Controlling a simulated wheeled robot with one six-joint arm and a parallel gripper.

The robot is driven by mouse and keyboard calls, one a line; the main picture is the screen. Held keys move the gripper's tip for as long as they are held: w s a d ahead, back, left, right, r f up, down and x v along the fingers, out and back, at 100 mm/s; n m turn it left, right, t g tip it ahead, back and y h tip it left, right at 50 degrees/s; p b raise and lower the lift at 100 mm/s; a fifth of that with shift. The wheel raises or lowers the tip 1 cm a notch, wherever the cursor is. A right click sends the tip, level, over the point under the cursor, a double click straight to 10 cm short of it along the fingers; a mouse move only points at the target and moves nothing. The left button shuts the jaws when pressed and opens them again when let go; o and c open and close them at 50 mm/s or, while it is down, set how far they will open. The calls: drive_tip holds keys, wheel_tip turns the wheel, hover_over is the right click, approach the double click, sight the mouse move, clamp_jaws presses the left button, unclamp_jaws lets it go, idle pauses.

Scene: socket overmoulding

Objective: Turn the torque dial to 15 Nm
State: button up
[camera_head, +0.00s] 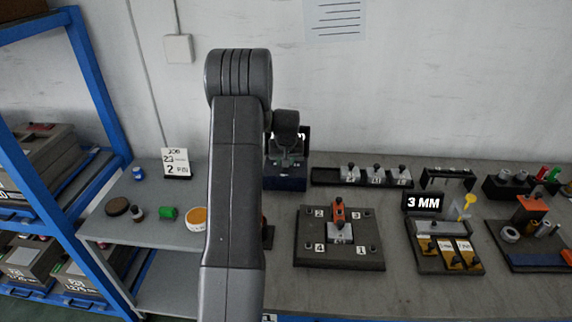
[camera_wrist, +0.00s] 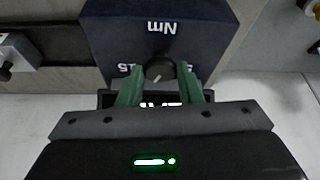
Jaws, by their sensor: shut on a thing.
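The torque unit is a dark blue box (camera_wrist: 115,30) marked "Nm", shown upside down in the wrist view. In the head view the box (camera_head: 285,183) stands at the back of the bench against the wall. Its dial is a small black knob (camera_wrist: 158,66) with a pale pointer mark low on it. White scale numbers, partly covered, lie on both sides of the knob. My gripper (camera_wrist: 160,78) is shut on the dial, with one green finger on each side. A lit display (camera_wrist: 160,104) is mostly hidden behind my gripper. In the head view my gripper (camera_head: 287,158) hides the dial.
A job card (camera_head: 175,162) stands left of my arm. A numbered plate (camera_head: 340,262) with an orange clamp and a "3 MM" sign (camera_head: 423,203) with a tray are to the right. A rail of several blocks (camera_head: 325,176) sits close right of the box.

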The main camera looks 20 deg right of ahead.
drive_tip(key=m+b, duration=0.1)
drive_tip(key=m+h+b, duration=0.1)
drive_tip(key=m, duration=0.1)
drive_tip(key=m+b, duration=0.1)
drive_tip(key=b, duration=0.1)
drive_tip(key=shift+w+a+f+g+h, duration=0.1)
drive_tip(key=shift+a+f+g+h, duration=0.05)
drive_tip(key=shift+f+g+h, duration=0.2)
drive_tip(key=shift+a+r+m+g+h+b, duration=0.1)
drive_tip(key=shift+r+m+g+h+b, duration=0.15)
drive_tip(key=shift+m+b, duration=0.6)
drive_tip(key=shift+r+m+g+h+b, duration=0.1)
drive_tip(key=shift+m+g+b, duration=0.2)
drive_tip(key=shift+m+b, duration=0.5)
drive_tip(key=shift+m, duration=0.35)
drive_tip(key=o, duration=1)
drive_tip(key=shift+c, duration=0.2)
drive_tip(key=v, duration=1.3)
drive_tip(key=shift+r+b, duration=0.35)
drive_tip(key=shift+r, duration=0.05)
drive_tip(key=shift+f, duration=0.1)
